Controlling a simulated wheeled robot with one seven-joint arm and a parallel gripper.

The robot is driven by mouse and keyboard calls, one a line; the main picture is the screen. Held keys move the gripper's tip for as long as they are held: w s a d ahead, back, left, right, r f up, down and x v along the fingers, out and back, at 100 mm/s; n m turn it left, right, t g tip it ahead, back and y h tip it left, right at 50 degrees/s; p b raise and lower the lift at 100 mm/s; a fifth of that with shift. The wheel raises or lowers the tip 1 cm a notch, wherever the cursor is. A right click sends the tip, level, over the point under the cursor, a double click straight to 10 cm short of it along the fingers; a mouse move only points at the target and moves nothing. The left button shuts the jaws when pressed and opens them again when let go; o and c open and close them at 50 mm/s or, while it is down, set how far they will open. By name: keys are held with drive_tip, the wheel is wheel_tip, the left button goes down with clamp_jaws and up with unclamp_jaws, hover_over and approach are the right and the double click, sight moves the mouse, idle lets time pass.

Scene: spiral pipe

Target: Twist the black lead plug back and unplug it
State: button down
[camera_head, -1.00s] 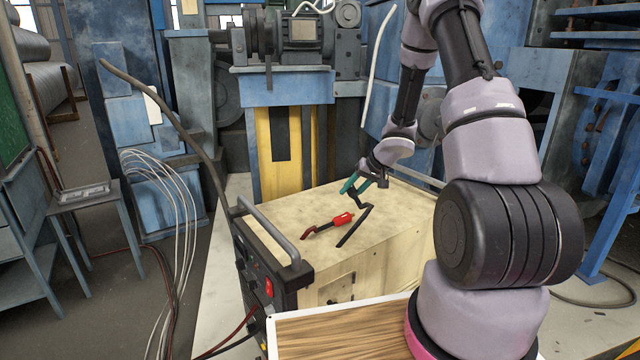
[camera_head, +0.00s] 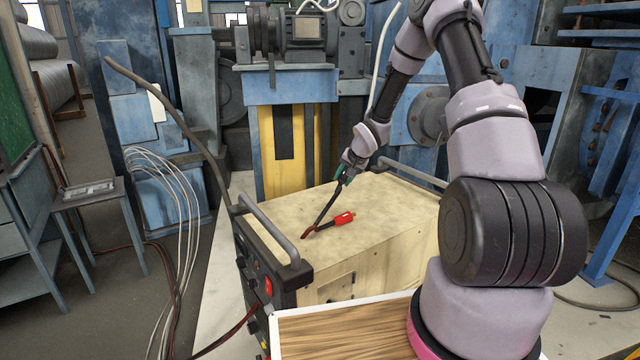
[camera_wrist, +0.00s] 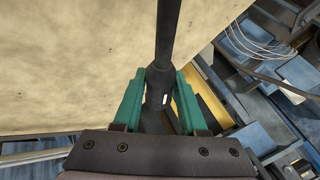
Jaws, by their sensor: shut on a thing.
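My gripper (camera_head: 343,176) is above the top of a wooden crate (camera_head: 385,215). Its teal fingers are shut on a black rod-like tool (camera_head: 328,205), which slants down to the left toward the crate top. In the wrist view, the tool's thick black handle (camera_wrist: 160,85) with a small white mark sits between the fingers (camera_wrist: 160,98), and its thin shaft points away from me. The welding machine (camera_head: 262,262) stands at the crate's near left side. Cables meet its front low down, but I cannot make out the black lead plug clearly.
A wood-grain panel (camera_head: 340,335) is in front. White cables (camera_head: 180,220) hang at left.

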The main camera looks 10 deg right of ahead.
drive_tip(key=a+m, duration=0.1)
drive_tip(key=a, duration=0.1)
drive_tip(key=w+a+f+m+h, duration=0.1)
drive_tip(key=a, duration=0.2)
drive_tip(key=w+a+f+m+h, duration=0.1)
drive_tip(key=a, duration=0.1)
drive_tip(key=shift+w+a+m, duration=0.25)
drive_tip(key=shift+a+m, duration=0.05)
drive_tip(key=shift+f, duration=2.4)
drive_tip(key=shift+c, duration=1.9)
unclamp_jaws()
